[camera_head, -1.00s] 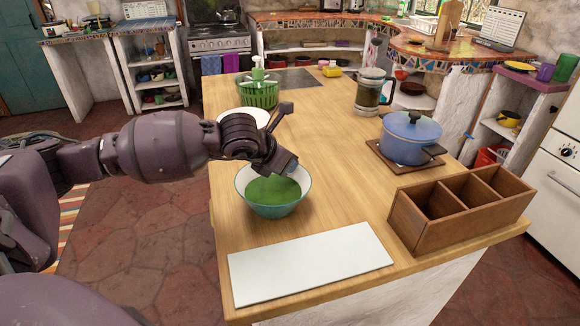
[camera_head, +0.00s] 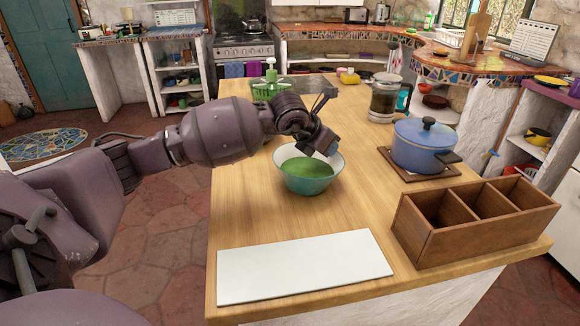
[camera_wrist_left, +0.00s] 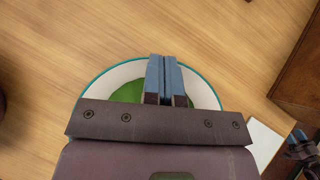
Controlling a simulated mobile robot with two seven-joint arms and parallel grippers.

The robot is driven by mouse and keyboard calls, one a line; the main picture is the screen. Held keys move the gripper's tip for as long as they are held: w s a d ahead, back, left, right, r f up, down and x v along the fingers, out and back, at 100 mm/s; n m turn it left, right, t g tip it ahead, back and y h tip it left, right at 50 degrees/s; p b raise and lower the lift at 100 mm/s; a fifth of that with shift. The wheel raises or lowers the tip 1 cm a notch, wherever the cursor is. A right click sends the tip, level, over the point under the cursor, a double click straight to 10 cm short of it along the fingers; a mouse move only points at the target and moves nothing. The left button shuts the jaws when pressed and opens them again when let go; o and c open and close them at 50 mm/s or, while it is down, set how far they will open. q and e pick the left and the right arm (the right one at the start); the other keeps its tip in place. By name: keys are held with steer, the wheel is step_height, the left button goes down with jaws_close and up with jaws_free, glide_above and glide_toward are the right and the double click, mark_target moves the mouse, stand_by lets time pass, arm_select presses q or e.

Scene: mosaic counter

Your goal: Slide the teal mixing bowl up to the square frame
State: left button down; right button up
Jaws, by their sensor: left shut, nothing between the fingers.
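The teal mixing bowl (camera_head: 312,184), white inside with a green bottom, stands upright on the wooden island top. My left gripper (camera_head: 328,146) is shut and empty, pointing down at the bowl's back right side. In the left wrist view its fingers (camera_wrist_left: 166,80) lie over the bowl's white inner wall (camera_wrist_left: 112,80) and rim; I cannot tell whether they touch it. A square wooden frame (camera_head: 391,155) lies to the right, partly hidden under a blue lidded pot (camera_head: 424,148). Bare wood separates bowl and frame.
A white board (camera_head: 303,268) lies in front of the bowl. A three-compartment wooden box (camera_head: 475,226) stands at the front right. The wood between bowl and frame is clear.

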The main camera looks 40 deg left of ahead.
arm_select(q)
steer(key=w+d+b, duration=0.1)
steer(key=w, duration=0.2)
steer(key=w+d, duration=0.1)
steer(key=w, duration=0.3)
steer(key=w+d+b, duration=0.1)
steer(key=w, duration=0.3)
steer(key=shift+w+d+f+b, duration=0.2)
steer(key=shift+d+f+b, duration=0.05)
steer(key=shift+d+b, duration=0.1)
steer(key=shift+w+d+r, duration=0.1)
steer(key=shift+w+r, duration=0.05)
steer(key=shift+w, duration=0.25)
arm_select(e)
steer(key=f, duration=0.3)
steer(key=shift+d, duration=0.25)
arm_select(q)
steer(key=shift+s, duration=0.1)
arm_select(e)
steer(key=shift+s, duration=0.1)
